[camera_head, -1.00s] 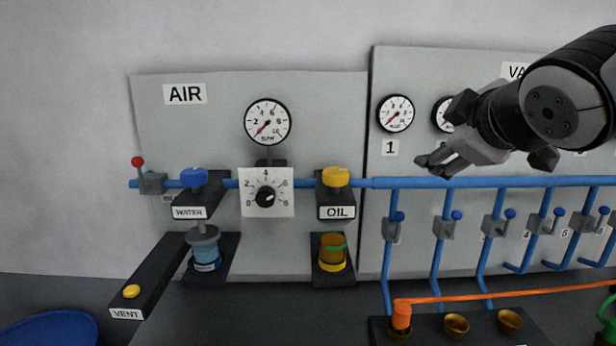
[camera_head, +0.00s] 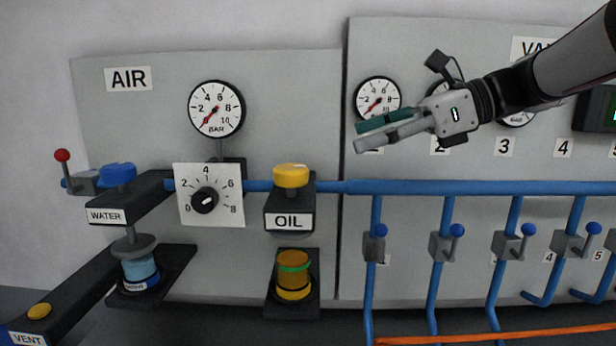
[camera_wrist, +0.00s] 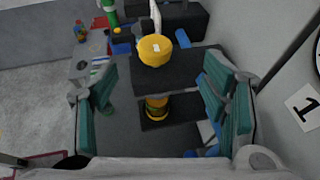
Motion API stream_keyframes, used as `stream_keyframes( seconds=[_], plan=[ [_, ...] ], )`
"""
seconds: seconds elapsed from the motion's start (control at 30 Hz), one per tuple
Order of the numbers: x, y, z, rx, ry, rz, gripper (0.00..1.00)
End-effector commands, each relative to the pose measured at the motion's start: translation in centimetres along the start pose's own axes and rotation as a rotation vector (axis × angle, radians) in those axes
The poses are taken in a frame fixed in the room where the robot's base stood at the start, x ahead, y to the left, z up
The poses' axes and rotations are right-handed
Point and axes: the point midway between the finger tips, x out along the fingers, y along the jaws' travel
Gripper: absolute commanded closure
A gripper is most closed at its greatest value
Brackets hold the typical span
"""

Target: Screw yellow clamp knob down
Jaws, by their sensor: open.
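The yellow clamp knob (camera_head: 291,175) sits on top of the black block labelled OIL, in the middle of the head view. It also shows in the wrist view (camera_wrist: 156,50), beyond my fingers and between them. Below the block stands the amber oil bowl (camera_head: 293,272) with a green band and yellow base; it shows in the wrist view (camera_wrist: 157,106) too. My gripper (camera_head: 362,136) is open and empty, to the right of and above the knob, apart from it. It points left in front of the gauge panel. In the wrist view its teal pads (camera_wrist: 165,110) are spread wide.
A blue pipe (camera_head: 440,187) runs across the panel with several blue-handled valves below it. A dial plate (camera_head: 209,195) and the blue-topped water unit (camera_head: 118,174) stand left of the oil unit. A pressure gauge (camera_head: 216,108) is above. The air between gripper and knob looks clear.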

Motion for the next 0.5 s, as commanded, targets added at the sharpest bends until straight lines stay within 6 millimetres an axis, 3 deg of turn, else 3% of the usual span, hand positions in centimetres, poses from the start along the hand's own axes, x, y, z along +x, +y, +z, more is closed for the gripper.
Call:
stream_keyframes(
  seconds=[0.27,0.5],
  plan=[
    [1.6,0.6,-0.7,-0.027,0.024,0.045,0.32],
    [6.1,0.9,-0.8,-0.025,0.023,0.045,0.32]
  ],
)
